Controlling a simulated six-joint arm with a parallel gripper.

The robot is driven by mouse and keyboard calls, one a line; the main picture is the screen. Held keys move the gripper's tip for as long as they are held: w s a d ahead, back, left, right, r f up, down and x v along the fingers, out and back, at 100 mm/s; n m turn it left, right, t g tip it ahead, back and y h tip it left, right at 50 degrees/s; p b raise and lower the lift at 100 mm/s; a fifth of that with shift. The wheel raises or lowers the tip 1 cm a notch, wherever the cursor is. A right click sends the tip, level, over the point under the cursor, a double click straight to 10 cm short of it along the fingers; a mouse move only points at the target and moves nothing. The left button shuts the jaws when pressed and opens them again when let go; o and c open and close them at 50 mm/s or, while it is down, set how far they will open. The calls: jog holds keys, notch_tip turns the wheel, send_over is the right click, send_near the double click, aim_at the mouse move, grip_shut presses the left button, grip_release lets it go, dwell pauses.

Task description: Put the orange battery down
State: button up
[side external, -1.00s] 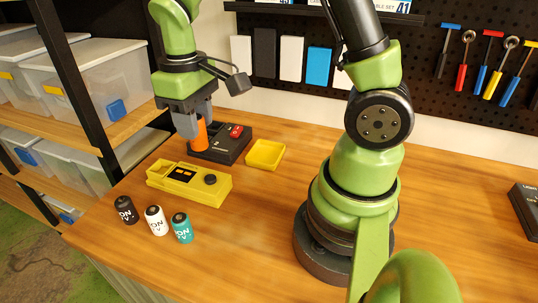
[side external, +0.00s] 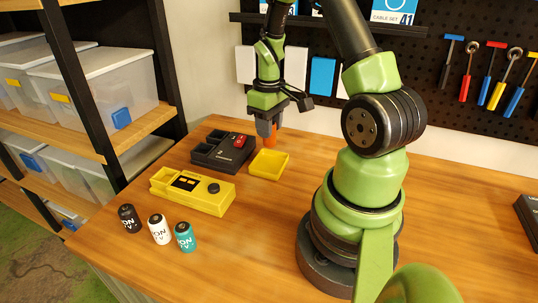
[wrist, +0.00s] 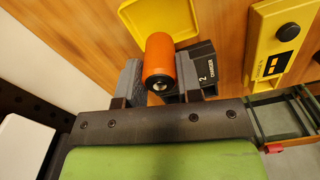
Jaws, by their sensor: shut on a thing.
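A yellow device (side external: 193,190) with a knob lies in front of the charger. Black (side external: 129,218), white (side external: 159,229) and teal (side external: 184,237) batteries stand near the front left edge. Open table lies right of the tray. A pegboard wall stands behind.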

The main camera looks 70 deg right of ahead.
notch_tip(320, 180, down, 7)
jog(key=shift+r, duration=0.2)
jog(key=shift+f, duration=0.1)
jog(key=o, duration=1)
